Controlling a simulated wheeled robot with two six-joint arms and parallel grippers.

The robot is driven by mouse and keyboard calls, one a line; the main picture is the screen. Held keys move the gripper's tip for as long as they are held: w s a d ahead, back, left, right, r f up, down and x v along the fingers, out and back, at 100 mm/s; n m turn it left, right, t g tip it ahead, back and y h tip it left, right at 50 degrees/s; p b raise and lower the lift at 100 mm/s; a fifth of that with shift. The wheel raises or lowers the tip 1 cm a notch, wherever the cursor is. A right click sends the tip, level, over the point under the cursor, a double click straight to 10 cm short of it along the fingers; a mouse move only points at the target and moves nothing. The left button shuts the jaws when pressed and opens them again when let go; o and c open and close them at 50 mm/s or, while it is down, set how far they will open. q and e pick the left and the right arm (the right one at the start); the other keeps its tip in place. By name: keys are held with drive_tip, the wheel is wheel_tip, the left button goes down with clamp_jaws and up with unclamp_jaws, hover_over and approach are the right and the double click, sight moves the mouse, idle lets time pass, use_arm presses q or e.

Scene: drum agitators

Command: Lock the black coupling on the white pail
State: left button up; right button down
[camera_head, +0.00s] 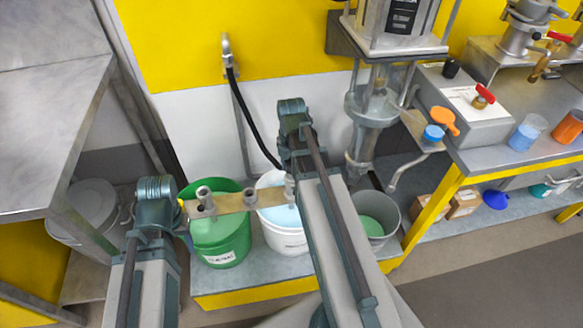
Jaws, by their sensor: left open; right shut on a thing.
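The white pail (287,241) holds pale blue liquid and stands on the low shelf, partly behind my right arm. A black hose (243,108) runs down from the wall pipe to my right gripper (290,176) above this pail. The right gripper is shut at the hose's lower end, where the black coupling is hidden by the gripper and wrist. A grey pipe stub (289,188) shows just below it; whether the coupling is seated or locked cannot be told. My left gripper (184,209) is open beside the left end of the tan bar (228,203).
A green pail (221,240) stands left of the white pail, and a grey pail (377,218) stands to the right. The tan bar with upright pipe fittings crosses above the pails. A glass vessel (377,105) hangs at the right, near a bench (500,155).

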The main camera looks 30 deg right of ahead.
drive_tip(key=shift+f, duration=0.15)
drive_tip(key=shift+c, duration=1)
unclamp_jaws()
drive_tip(key=shift+c, duration=0.4)
wheel_tip(320, 180, up, 10)
drive_tip(key=p, duration=1)
